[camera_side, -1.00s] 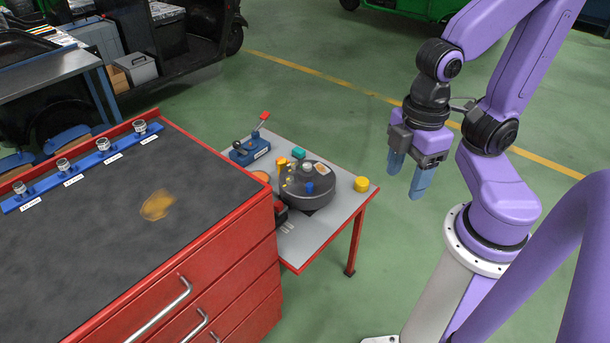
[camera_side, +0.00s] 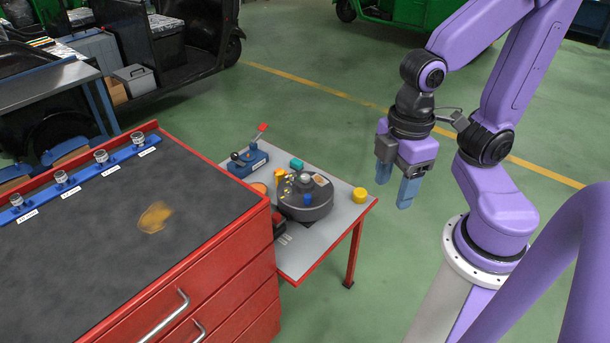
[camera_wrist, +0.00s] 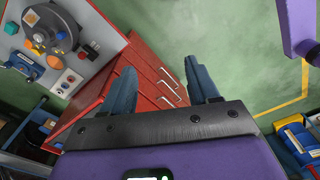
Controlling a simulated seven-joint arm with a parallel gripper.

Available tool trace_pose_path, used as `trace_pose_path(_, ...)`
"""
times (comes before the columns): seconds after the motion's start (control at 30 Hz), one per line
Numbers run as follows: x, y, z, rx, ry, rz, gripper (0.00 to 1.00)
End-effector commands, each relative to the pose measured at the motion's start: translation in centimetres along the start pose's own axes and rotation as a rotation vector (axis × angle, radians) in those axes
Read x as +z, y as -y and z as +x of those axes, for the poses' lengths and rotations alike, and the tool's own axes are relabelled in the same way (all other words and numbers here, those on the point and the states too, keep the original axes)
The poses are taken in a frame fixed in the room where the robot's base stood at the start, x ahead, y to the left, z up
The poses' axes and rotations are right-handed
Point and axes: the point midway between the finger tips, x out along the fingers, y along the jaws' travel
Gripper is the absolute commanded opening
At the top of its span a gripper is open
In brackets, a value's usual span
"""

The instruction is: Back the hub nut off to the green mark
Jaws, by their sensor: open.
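The dark round hub (camera_side: 306,203) sits on the small grey side table. A pale nut-like part (camera_side: 305,179) is on its top, too small to make out clearly. No green mark can be told for sure; a teal-green piece (camera_side: 297,164) lies at the hub's back edge. My gripper (camera_side: 396,187) is open and empty, with blue fingers pointing down. It hangs in the air to the right of the side table, apart from the hub. In the wrist view the hub (camera_wrist: 50,30) shows at the upper left, away from my fingers (camera_wrist: 163,88).
A yellow round piece (camera_side: 359,195) and a blue fixture with a red-tipped lever (camera_side: 248,160) are on the side table. A red cabinet (camera_side: 160,290) with a dark top stands at the left, bearing a blue rail of jars (camera_side: 80,176). Open floor lies around my gripper.

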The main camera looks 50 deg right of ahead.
Motion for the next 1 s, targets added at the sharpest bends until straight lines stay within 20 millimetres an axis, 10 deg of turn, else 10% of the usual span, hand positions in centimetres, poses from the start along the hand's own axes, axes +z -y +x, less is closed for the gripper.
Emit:
trace_pose_path(0.53, -10.0, -16.5, 2.5, 0.008, 0.017, 0.147, 0.60)
trace_pose_path(1.0, -7.0, -34.9, 9.2, 0.007, 0.027, 0.274, 0.60)
